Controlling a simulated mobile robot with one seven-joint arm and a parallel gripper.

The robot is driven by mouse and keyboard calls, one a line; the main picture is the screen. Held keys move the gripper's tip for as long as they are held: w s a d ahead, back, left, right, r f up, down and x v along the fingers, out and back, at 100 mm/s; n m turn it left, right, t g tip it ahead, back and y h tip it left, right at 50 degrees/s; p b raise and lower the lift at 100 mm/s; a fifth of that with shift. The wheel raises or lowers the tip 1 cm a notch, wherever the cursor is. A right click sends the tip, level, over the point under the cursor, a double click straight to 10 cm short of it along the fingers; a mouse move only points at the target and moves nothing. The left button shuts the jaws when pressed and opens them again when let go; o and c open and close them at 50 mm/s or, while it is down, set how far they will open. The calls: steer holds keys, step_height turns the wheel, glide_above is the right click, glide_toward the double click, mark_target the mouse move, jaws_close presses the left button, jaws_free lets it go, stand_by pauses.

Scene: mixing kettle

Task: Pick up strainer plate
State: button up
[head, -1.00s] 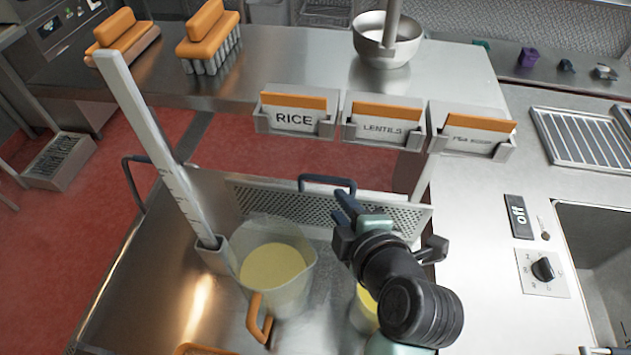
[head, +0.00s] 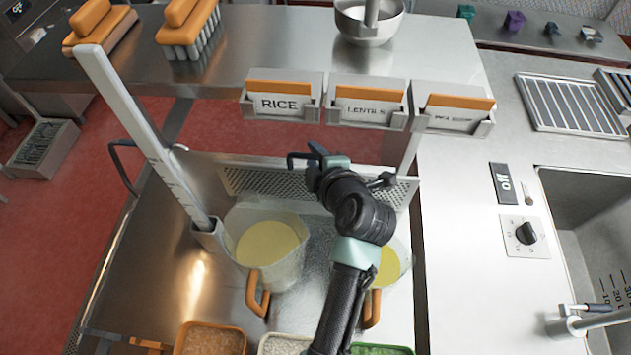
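The strainer plate (head: 262,184) is a grey perforated metal plate. It stands upright along the back of the steel work surface, with a dark loop handle (head: 292,158) on its top edge. My gripper (head: 317,150) is at the right side of this handle, overlapping it in the picture. Dark fingertips show there, but I cannot tell whether they are apart, shut or touching the handle. My wrist and forearm hide the plate's middle right part.
A clear jug (head: 290,270) with yellow contents and an orange handle stands in front of the plate. A second jug (head: 389,268) is partly behind my arm. Rice, lentil and other label holders (head: 283,101) hang above the plate. A tall grey post (head: 150,145) rises at left.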

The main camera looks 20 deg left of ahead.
steer(key=x, duration=0.3)
steer(key=shift+w+f+p, duration=0.1)
steer(key=shift+w+p, duration=0.05)
steer(key=shift+p, duration=0.15)
jaws_close()
stand_by(1.2)
steer(key=shift+w+r, duration=0.1)
steer(key=shift+r, duration=0.15)
